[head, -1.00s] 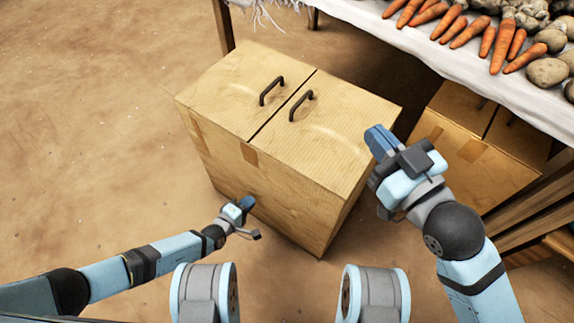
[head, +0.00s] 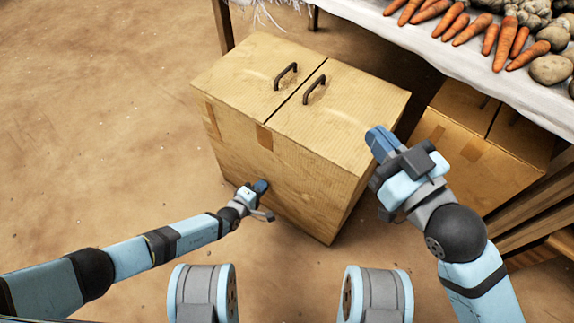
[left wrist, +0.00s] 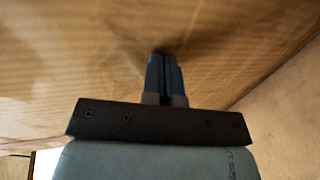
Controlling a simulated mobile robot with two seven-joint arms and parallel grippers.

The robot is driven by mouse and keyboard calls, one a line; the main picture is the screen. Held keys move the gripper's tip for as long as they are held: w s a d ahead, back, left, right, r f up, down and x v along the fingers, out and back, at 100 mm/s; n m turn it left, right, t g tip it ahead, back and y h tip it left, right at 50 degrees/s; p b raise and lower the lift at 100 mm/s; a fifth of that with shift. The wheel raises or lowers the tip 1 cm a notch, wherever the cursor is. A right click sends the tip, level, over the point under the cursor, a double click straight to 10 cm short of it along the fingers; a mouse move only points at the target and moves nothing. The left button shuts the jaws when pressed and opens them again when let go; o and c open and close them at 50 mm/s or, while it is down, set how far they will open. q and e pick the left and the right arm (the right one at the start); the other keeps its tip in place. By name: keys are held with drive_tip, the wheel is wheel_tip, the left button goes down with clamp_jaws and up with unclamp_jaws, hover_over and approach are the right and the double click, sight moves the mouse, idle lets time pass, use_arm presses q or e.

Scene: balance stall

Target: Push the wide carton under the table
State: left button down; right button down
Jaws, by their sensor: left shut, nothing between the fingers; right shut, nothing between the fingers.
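The wide carton (head: 290,150) is a large tan box with two dark handles on top, standing on the floor in front of the table (head: 445,50) and partly beneath its edge. My left gripper (head: 262,186) is shut and empty, its fingertips against the carton's near face at lower middle. In the left wrist view the shut fingers (left wrist: 164,72) meet the carton's face (left wrist: 70,60), which fills most of the picture. My right gripper (head: 378,142) is shut and empty, over the carton's right side; I cannot tell if it touches.
A second carton (head: 450,140) stands under the table at the right, close to the wide carton. Carrots (head: 470,30) and potatoes (head: 551,69) lie on the white tablecloth. A wooden table leg (head: 222,28) stands behind the carton. The floor (head: 90,120) at the left is clear.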

use_arm(q)
drive_tip(key=w+d, duration=0.4)
drive_tip(key=w, duration=0.3)
drive_tip(key=shift+d, duration=0.2)
use_arm(e)
drive_tip(key=shift+f, duration=0.1)
idle(0.3)
use_arm(q)
drive_tip(key=shift+s, duration=0.15)
